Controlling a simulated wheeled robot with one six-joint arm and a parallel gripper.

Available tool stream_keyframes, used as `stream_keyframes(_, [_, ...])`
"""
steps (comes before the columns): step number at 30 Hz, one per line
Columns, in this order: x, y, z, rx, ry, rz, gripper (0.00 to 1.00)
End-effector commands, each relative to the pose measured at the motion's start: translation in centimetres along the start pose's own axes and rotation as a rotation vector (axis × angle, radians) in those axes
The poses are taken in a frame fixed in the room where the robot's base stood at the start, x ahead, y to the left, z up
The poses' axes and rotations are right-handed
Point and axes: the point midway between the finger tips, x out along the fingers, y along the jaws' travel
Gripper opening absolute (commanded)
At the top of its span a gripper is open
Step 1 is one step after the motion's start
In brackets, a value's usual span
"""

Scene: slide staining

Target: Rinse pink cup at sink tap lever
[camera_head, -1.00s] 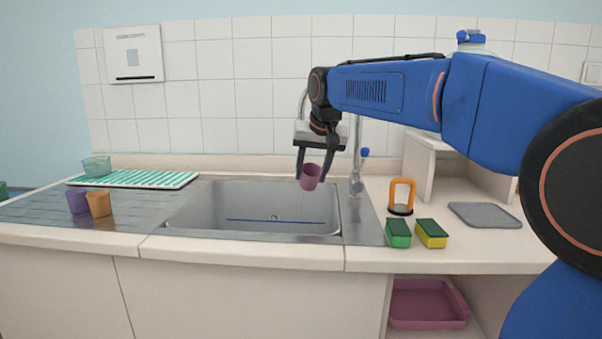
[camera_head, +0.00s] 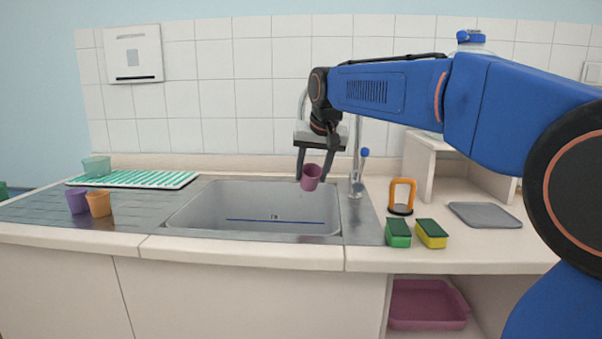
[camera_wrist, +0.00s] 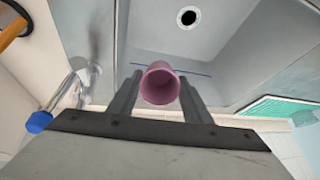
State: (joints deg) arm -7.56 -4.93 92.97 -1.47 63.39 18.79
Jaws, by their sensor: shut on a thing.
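The pink cup (camera_head: 311,178) is held over the right part of the sink basin (camera_head: 230,205), slightly tilted. My gripper (camera_head: 315,174) is shut on it. In the wrist view the cup (camera_wrist: 160,84) sits between the two fingers, its round mouth facing the camera and its inside empty. The tap's lever with a blue knob (camera_head: 364,153) rises behind the basin, right of the cup; the knob (camera_wrist: 38,122) also shows at left in the wrist view. The tap spout (camera_head: 303,104) is partly hidden behind my gripper. No water stream is visible.
A purple cup (camera_head: 77,200) and an orange cup (camera_head: 98,204) stand on the drainboard at left. A teal cup (camera_head: 96,166) stands on the green striped mat (camera_head: 150,178). Green (camera_head: 397,233) and yellow (camera_head: 432,234) sponges and an orange-handled holder (camera_head: 402,193) stand right of the sink.

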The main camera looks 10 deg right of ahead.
Motion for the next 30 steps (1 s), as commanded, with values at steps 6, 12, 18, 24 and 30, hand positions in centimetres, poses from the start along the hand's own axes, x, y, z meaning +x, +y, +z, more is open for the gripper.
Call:
stream_keyframes(6, [0.0, 0.0, 0.0, 0.0, 0.0, 0.0, 0.2])
stream_keyframes(12, [-0.1, 0.0, 0.0, 0.0, 0.0, 0.0, 0.2])
stream_keyframes(18, [-1.2, 0.1, 0.4, 0.0, 0.002, -0.001, 0.2])
stream_keyframes(24, [-2.7, 0.3, 1.1, 0.0, 0.001, 0.0, 0.2])
stream_keyframes(30, [-4.2, 0.5, 1.6, 0.0, 0.002, -0.001, 0.2])
